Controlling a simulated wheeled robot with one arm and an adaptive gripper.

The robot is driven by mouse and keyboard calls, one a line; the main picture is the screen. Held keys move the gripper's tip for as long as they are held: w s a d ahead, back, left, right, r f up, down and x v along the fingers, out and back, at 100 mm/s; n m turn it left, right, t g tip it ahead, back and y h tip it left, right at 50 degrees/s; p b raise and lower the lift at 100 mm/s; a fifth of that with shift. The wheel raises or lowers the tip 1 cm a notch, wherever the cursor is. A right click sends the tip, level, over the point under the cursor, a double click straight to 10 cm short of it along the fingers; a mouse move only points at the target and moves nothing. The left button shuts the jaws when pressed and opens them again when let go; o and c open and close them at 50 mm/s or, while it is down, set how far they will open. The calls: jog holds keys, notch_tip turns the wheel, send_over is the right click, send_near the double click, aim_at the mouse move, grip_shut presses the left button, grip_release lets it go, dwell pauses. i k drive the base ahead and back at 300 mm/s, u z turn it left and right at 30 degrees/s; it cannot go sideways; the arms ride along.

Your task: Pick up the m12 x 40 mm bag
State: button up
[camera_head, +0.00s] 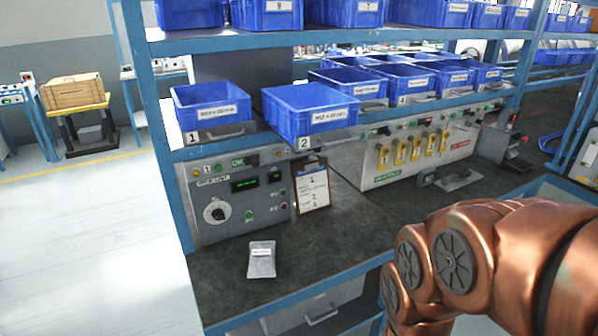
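A small grey bag (261,261) with a white label lies flat on the dark bench top, near the front left edge. Its label is too small to read, so I cannot tell whether it is the m12 x 40 mm bag. Another flat grey bag-like item (460,181) lies farther back on the right of the bench. My copper arm links show at the lower right, but my gripper is out of view.
Blue bin 1 (212,107) and blue bin 2 (309,112) stand on the shelf above the grey control panel (239,199). A clipboard (312,187) leans by the panel. A blue post (156,125) rises at the left. The bench around the front bag is clear.

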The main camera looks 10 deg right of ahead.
aim_at(260, 264)
jog(key=u, duration=2.8)
jog(key=i, duration=2.05)
jog(key=z, duration=2.75)
